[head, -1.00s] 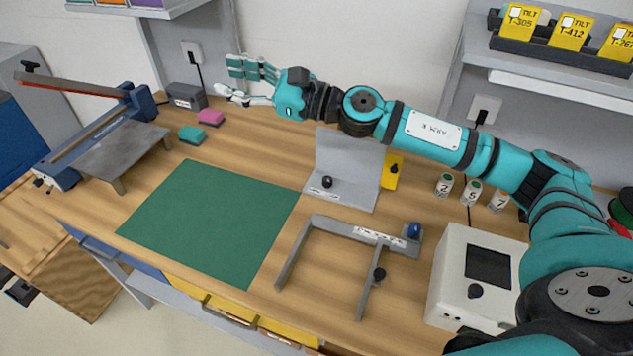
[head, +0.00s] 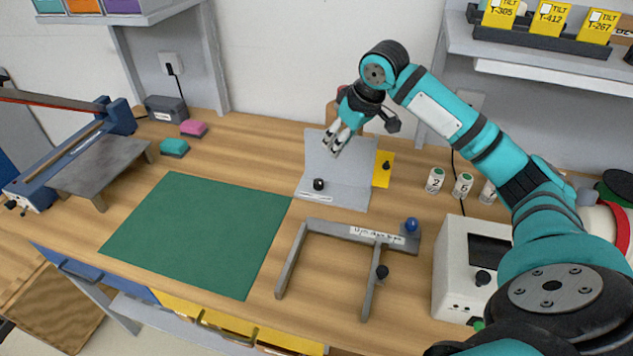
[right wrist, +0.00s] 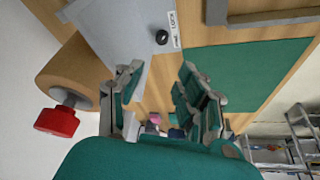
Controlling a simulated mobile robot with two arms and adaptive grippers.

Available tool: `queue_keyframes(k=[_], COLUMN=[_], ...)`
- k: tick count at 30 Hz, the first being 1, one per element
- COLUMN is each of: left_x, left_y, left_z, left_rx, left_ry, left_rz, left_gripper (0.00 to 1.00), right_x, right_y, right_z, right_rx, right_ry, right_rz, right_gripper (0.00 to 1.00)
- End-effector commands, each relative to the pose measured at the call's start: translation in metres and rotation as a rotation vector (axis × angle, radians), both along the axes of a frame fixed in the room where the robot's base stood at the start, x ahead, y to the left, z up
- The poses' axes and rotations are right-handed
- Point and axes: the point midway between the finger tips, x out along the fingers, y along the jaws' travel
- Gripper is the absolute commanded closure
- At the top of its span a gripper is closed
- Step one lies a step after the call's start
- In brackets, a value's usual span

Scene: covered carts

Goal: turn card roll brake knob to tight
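In the right wrist view, a red knob (right wrist: 57,121) sits on a pale shaft at the end of a tan roll (right wrist: 75,72), at the left edge. My right gripper (head: 337,142) is open and empty, above the grey angled plate (head: 345,185) in the head view. Its spread fingers (right wrist: 165,97) also show in the right wrist view, to the right of the red knob and apart from it. In the head view, a dull red patch shows behind this gripper; I cannot tell whether it is the knob. My left gripper is not in view.
The angled plate carries a black knob (head: 319,184). A green mat (head: 195,235) lies left of it, and a grey frame (head: 292,262) with a blue knob stands in front. A yellow plate (head: 383,169) and several numbered cylinders (head: 436,180) stand to the right.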

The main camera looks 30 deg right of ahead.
Motion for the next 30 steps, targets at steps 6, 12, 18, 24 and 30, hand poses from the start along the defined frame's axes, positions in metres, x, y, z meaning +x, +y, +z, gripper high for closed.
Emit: queue_keyframes(k=[6,12,18,24,30], left_x=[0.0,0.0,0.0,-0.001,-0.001], left_y=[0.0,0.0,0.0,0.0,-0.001], left_z=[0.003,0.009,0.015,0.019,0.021], left_rx=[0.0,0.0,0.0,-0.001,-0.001], left_ry=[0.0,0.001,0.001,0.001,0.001], left_rz=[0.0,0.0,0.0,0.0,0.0], left_gripper=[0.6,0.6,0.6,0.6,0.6], right_x=[0.004,0.019,0.037,0.051,0.06], right_y=[0.003,0.006,0.009,0.012,0.013], right_z=[-0.02,-0.058,-0.099,-0.134,-0.156], right_rx=[0.013,0.012,0.012,0.01,0.01], right_ry=[0.021,0.02,0.019,0.015,0.013], right_rz=[-0.008,-0.006,-0.007,-0.007,-0.006], right_gripper=[0.62,0.62,0.62,0.62,0.62])
